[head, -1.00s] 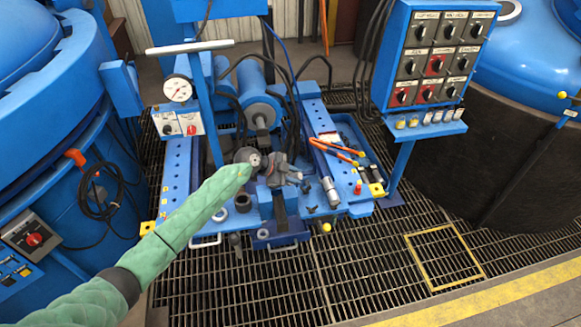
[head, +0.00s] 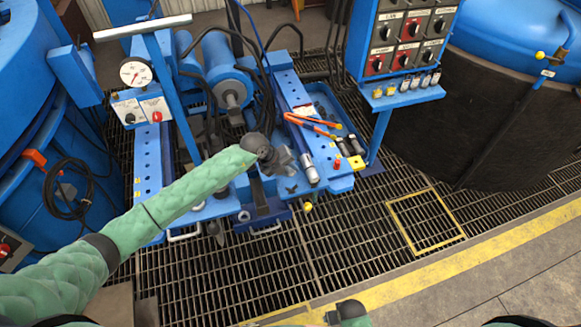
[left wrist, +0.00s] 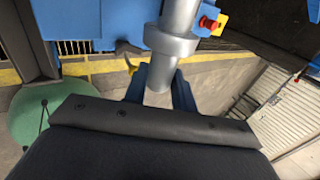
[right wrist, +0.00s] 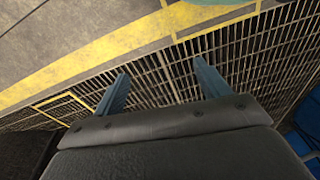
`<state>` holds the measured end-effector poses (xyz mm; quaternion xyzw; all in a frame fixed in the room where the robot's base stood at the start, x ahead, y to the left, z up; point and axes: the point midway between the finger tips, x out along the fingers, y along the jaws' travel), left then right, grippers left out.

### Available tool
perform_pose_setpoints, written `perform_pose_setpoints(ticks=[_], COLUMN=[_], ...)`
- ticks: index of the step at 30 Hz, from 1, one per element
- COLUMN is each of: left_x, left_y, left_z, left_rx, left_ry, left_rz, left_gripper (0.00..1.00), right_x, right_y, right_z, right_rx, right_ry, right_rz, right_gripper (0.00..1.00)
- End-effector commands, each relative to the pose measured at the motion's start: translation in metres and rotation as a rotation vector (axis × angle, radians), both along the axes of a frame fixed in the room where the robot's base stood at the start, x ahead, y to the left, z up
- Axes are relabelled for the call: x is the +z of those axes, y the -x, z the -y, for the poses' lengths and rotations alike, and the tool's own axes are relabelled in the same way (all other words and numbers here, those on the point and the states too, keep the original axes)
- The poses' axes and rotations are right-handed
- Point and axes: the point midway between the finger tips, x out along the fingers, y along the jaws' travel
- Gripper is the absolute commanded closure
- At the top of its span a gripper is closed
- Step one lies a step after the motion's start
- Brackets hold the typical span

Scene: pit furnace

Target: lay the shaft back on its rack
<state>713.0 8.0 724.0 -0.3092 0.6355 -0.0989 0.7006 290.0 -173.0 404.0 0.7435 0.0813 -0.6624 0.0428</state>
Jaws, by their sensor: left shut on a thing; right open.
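My left gripper (head: 287,162) is over the middle of the blue bench, pointing right. In the left wrist view its blue fingers (left wrist: 158,92) are shut on a smooth grey metal shaft (left wrist: 175,45) with a wider collar. The shaft runs up and out of that picture. In the head view a silver cylinder (head: 310,172) shows beside the fingertips; I cannot tell whether it is the held shaft. My right gripper (right wrist: 162,88) is open and empty above the floor grating. I cannot make out which part is the rack.
The blue bench (head: 148,185) carries a motor, a gauge (head: 136,72), orange-handled pliers (head: 315,124) and a red button (head: 337,163). A switch panel (head: 405,38) stands behind right. Large blue vessels flank the bench. Open grating (head: 345,245) lies in front.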

Motion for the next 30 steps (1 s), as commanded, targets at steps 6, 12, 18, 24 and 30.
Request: perform_pose_setpoints(ticks=[6, 12, 18, 24, 30], left_x=[-0.003, -0.007, -0.011, -0.015, -0.018], left_y=[-0.001, -0.001, -0.001, -0.001, -0.001], left_z=[0.001, 0.001, 0.001, 0.001, 0.001], left_rx=[0.001, 0.001, 0.001, 0.001, 0.001], left_ry=[0.003, 0.003, 0.003, 0.003, 0.003], left_rz=[0.002, 0.001, 0.001, 0.001, 0.001], left_gripper=[1.0, 1.0, 1.0, 1.0, 1.0], right_x=[0.01, 0.022, 0.033, 0.043, 0.053], right_y=[0.002, -0.007, -0.015, -0.019, -0.02], right_z=[0.005, 0.009, 0.004, -0.007, -0.009], right_rx=[0.006, 0.009, 0.006, -0.001, 0.0], right_ry=[0.007, 0.011, 0.006, -0.009, -0.011], right_rz=[-0.005, 0.002, 0.007, 0.009, 0.006], right_gripper=[0.25, 0.25, 0.25, 0.25, 0.25])
